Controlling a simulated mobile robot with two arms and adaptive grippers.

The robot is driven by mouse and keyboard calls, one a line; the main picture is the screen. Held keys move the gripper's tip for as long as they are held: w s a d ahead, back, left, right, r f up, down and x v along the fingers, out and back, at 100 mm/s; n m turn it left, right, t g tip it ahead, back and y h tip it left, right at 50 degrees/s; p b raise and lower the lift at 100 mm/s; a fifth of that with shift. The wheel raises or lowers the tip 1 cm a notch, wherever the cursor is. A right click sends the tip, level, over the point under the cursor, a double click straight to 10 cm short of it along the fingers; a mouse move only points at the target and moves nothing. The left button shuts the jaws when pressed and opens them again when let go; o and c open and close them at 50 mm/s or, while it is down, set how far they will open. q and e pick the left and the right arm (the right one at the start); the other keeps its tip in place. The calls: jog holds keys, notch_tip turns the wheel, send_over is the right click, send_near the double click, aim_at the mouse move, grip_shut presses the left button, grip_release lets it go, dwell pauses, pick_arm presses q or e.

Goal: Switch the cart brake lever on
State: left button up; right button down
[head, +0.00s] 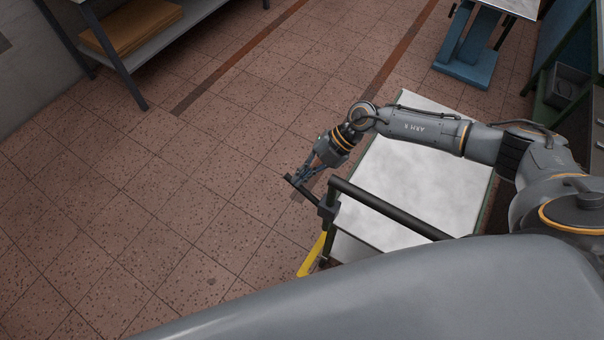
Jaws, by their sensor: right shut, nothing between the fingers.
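The cart (418,190) has a pale flat top with a green edge and stands right of centre. A black push bar (385,208) runs along its near side. At the bar's left end, a short dark lever (311,197) juts out to the upper left from a dark bracket (328,207). I take this to be the brake lever. My right gripper (303,177) is shut and empty, with its fingertips at the lever's outer end. I cannot tell whether they touch it. My left gripper is not in view.
A yellow bar (312,257) slants down below the bracket. My own grey body covers the lower edge of the view. A shelf with a brown stack (131,24) stands at the upper left, and a blue stand (468,48) at the upper right. The tiled floor (150,210) left of the cart is clear.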

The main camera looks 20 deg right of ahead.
jog(key=shift+w+a+f+g+h, duration=0.2)
jog(key=shift+w+a+g+h, duration=0.05)
jog(key=shift+w+g+h, duration=0.05)
jog(key=shift+w+a+f+p, duration=0.1)
jog(key=shift+p, duration=0.2)
jog(key=shift+w+a+f+m+g+h, duration=0.3)
jog(key=shift+f+g+h, duration=0.1)
jog(key=shift+g, duration=0.1)
jog(key=f+g+h+b, duration=0.1)
jog(key=w+a+f+m+g+h+b, duration=0.1)
jog(key=f+b, duration=0.1)
jog(key=w+f+g+h+b, duration=0.1)
jog(key=f+b, duration=0.1)
jog(key=shift+a+m+g, duration=0.15)
jog(key=shift+m+g, duration=0.15)
jog(key=shift+m, duration=0.1)
jog(key=shift+f+b, duration=0.5)
jog(key=shift+b, duration=0.25)
